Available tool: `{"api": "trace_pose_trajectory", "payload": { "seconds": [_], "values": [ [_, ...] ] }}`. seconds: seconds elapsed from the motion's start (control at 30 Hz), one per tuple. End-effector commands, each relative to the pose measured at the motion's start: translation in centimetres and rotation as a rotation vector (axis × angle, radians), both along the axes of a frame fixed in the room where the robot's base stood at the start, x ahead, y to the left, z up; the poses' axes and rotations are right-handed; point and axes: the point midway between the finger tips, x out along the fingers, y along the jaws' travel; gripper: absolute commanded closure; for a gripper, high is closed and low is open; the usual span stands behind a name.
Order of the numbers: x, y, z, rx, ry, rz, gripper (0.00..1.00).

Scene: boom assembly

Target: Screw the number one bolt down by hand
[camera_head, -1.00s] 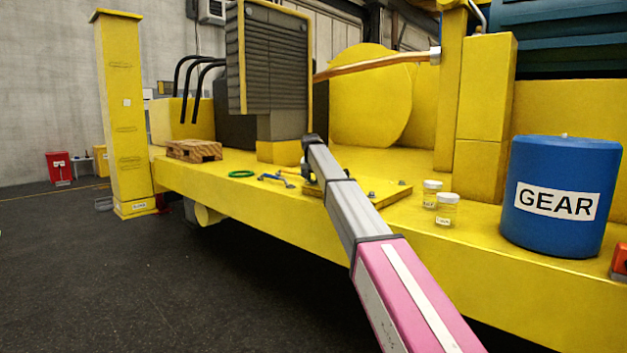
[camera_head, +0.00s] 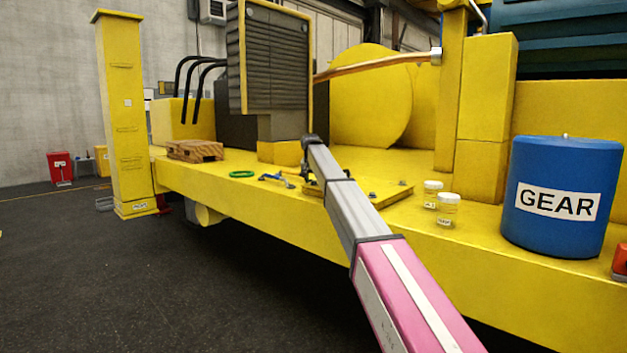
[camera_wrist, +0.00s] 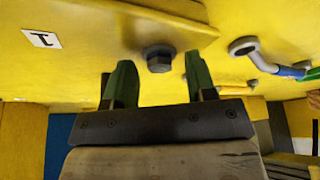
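In the wrist view the number one bolt (camera_wrist: 159,58), a dark hex head, stands on the yellow plate (camera_wrist: 120,15) near its edge. A white label with a 1 (camera_wrist: 42,39) is to its left. My gripper (camera_wrist: 160,75) is open, its two green-padded fingers on either side just short of the bolt head. Nothing is between the fingers; they do not visibly touch the bolt. In the head view the plate (camera_head: 388,190) lies on the yellow deck, with my arm in front of it; the bolt and fingertips are hard to make out there.
A wrench with a blue handle (camera_wrist: 285,71) lies right of the bolt; it also shows in the head view (camera_head: 277,180). A green ring (camera_head: 242,174) and a wooden pallet (camera_head: 195,150) are farther left. Two jars (camera_head: 446,209) and a blue GEAR drum (camera_head: 562,220) stand right.

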Motion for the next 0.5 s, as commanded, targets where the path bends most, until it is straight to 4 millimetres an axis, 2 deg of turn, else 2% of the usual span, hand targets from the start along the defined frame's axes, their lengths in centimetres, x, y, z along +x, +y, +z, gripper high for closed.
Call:
{"api": "trace_pose_trajectory", "payload": {
  "seconds": [0.23,0.5],
  "values": [
    [-0.6,0.1,1.5,0.0,-0.001,0.0,0.49],
    [-2.6,0.2,6.2,0.0,-0.001,0.0,0.49]
  ]
}}
